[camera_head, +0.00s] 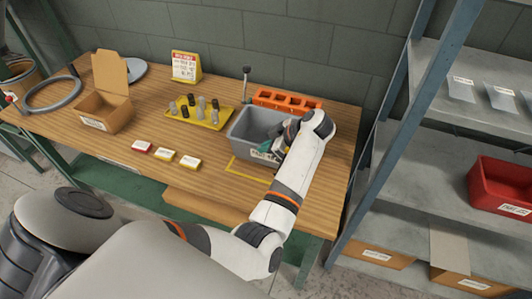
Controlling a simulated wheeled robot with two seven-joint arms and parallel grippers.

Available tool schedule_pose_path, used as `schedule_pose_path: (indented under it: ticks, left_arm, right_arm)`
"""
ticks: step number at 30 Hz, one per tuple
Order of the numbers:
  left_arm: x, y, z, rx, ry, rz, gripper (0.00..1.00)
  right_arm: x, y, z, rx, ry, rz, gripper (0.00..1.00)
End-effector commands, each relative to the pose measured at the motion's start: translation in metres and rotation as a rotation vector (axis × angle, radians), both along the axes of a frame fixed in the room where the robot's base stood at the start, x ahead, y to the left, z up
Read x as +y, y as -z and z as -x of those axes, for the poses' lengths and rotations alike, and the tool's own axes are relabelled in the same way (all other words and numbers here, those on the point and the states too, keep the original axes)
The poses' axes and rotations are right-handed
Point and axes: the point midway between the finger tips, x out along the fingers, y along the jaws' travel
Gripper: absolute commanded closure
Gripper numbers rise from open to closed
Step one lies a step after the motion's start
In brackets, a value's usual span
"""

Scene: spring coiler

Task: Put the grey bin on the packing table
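The grey bin (239,119) stands upright on the wooden table (215,178), toward its right end, just behind a yellow outline (240,170) marked on the top. My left arm reaches up from below, and my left gripper (268,148) is at the front right of the bin, over its front wall. The wrist hides the bin's right side and part of its inside. The fingertips are too small and covered to show whether they grip the rim. My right gripper is not in view.
An orange slotted rack (287,100) is close behind the bin. A yellow tray (197,117) of small parts lies to its left, with a cardboard box (104,108) farther left. A metal shelf with a red bin (500,185) stands right of the table.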

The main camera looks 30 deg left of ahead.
Motion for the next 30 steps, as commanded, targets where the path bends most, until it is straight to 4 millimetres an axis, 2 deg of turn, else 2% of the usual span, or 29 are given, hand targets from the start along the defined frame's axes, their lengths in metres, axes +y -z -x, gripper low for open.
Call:
schedule_pose_path:
  ticks: [4,11,22,26,30]
  left_arm:
    - [0.0,0.011,0.0,0.0,0.0,-0.001,1.0]
    - [0.0,0.041,0.0,0.0,0.0,-0.001,1.0]
    - [0.0,0.047,0.0,-0.003,0.0,-0.001,1.0]
    - [0.0,0.046,0.0,-0.001,0.001,0.001,0.77]
    - [0.0,0.046,0.0,0.0,0.0,0.001,0.75]
  right_arm:
    - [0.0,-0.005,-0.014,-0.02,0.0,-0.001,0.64]
    - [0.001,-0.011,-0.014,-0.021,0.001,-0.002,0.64]
    - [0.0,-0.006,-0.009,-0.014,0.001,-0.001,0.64]
    - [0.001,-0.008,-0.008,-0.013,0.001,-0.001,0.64]
    - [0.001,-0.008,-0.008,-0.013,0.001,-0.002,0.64]
